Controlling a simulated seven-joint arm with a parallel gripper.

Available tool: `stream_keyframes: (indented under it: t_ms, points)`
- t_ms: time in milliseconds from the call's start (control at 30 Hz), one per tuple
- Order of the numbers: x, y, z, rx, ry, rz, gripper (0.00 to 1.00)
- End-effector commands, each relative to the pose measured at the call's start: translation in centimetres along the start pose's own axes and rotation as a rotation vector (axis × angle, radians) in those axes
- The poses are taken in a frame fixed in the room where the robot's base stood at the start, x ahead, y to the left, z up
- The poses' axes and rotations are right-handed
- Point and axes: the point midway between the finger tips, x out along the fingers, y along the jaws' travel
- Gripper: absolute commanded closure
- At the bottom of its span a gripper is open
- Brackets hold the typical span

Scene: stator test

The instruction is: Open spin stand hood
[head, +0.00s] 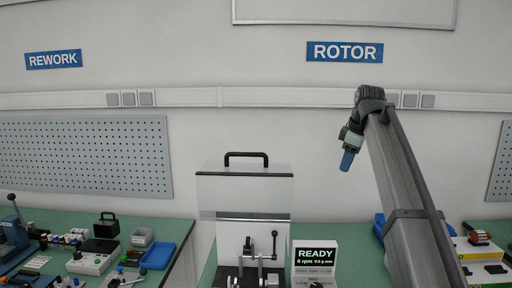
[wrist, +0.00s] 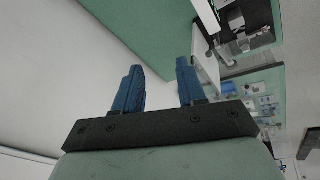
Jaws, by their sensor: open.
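The spin stand hood (head: 245,190) is a clear panelled cover with a black bar handle (head: 246,156) on its top edge. It stands in the lower middle of the head view, above and around the spin stand (head: 250,272). I cannot tell from this angle how its lower edge sits. My gripper (head: 346,163) is up in the air to the right of the handle, well apart from it. In the wrist view my gripper (wrist: 158,78) has its two blue fingers spread with nothing between them. The handle is not clearly seen there.
Parts, a blue tray (head: 158,256) and a grey bin (head: 142,237) lie on the left green bench (head: 90,208). The air above the hood is clear.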

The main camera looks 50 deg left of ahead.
Motion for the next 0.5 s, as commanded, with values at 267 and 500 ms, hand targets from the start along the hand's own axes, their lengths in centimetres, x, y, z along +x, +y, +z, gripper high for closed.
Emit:
stream_keyframes:
  t_ms: [267, 500]
  points:
    - [-11.2, -9.4, -15.2, -0.293, 0.162, -0.112, 0.60]
    - [-16.7, -15.0, -20.6, -0.443, 0.233, -0.168, 0.60]
